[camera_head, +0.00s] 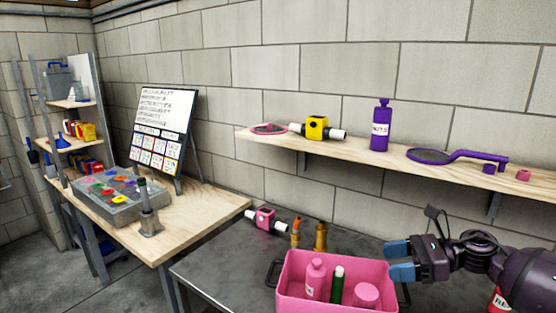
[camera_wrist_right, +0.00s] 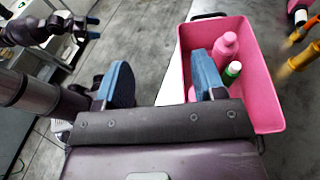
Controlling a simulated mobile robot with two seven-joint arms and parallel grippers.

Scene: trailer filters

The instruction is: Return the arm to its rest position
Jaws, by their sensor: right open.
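My right gripper (camera_head: 400,260) is open and empty in the head view, at the right end of the pink bin (camera_head: 290,292). In the right wrist view its two blue fingers (camera_wrist_right: 163,78) stand wide apart with nothing between them. The bin also shows in that view (camera_wrist_right: 262,85), at and beyond the right finger. It holds a pink bottle (camera_head: 316,280), a green bottle (camera_head: 337,285) and a pink round-topped item (camera_head: 366,295). My left gripper (camera_wrist_right: 90,28) seems to show small at the upper left of the right wrist view; its jaws are unclear.
A wooden wall shelf (camera_head: 350,162) above the arm holds a yellow-and-white filter (camera_head: 317,129), a purple bottle (camera_head: 380,125) and a purple strainer (camera_head: 455,157).

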